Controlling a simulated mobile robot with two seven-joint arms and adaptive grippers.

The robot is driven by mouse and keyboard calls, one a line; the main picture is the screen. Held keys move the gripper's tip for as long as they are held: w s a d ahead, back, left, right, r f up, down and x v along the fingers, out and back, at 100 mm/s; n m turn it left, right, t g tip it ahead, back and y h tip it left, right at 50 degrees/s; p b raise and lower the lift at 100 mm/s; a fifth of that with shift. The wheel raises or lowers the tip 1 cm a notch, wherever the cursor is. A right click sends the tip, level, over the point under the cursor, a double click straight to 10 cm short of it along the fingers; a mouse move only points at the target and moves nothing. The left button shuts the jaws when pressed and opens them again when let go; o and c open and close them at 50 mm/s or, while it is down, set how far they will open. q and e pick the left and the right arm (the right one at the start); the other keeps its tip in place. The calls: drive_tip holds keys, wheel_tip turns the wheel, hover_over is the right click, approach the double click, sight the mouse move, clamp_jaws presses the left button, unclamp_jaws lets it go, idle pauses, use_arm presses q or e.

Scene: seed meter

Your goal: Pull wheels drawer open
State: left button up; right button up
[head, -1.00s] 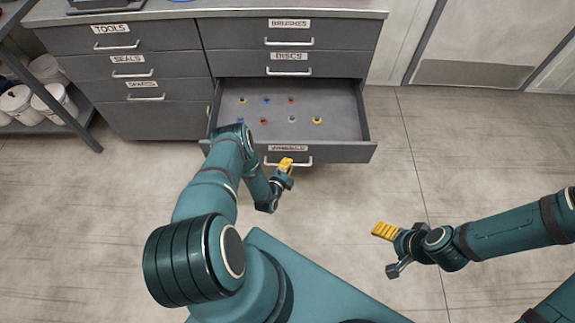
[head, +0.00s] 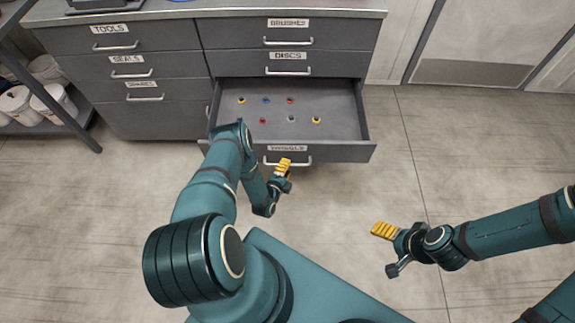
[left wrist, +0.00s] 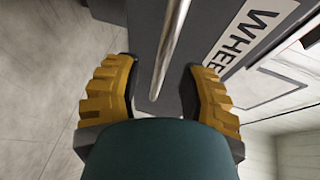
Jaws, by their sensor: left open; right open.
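The wheels drawer (head: 335,152) is the bottom right drawer of the grey cabinet. It stands pulled out, with several small coloured wheels (head: 291,118) lying spread on its floor. Its bar handle (head: 300,162) is on the front below the label. My left gripper (head: 282,172) is open at the drawer front, by the handle. In the left wrist view the handle bar (left wrist: 170,50) runs between the two open yellow fingers (left wrist: 158,95), which appear apart from it. The label (left wrist: 245,35) reads "WHEE" there. My right gripper (head: 385,250) is open and empty over the floor at right.
The closed brushes drawer (head: 345,35) and discs drawer (head: 345,63) are above. The tools, seals and another closed drawer are at left. A shelf with white buckets (head: 15,105) stands at far left. The floor (head: 390,190) right of the open drawer is clear.

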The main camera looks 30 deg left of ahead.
use_arm(q)
drive_tip(key=v, duration=1)
drive_tip(key=shift+d, duration=0.1)
drive_tip(key=w+d+r+n+g+h, duration=0.3)
drive_tip(key=w+d+r+n+g, duration=0.3)
drive_tip(key=d+r+n, duration=0.25)
drive_tip(key=s+d+r+n+g+h, duration=0.3)
drive_tip(key=s+d+r+n+g, duration=0.5)
drive_tip(key=s+d+r, duration=0.3)
wheel_tip(320, 180, up, 3)
drive_tip(key=shift+s+d+f+n, duration=0.15)
drive_tip(key=shift+s+d+n, duration=0.15)
drive_tip(key=shift+s, duration=0.2)
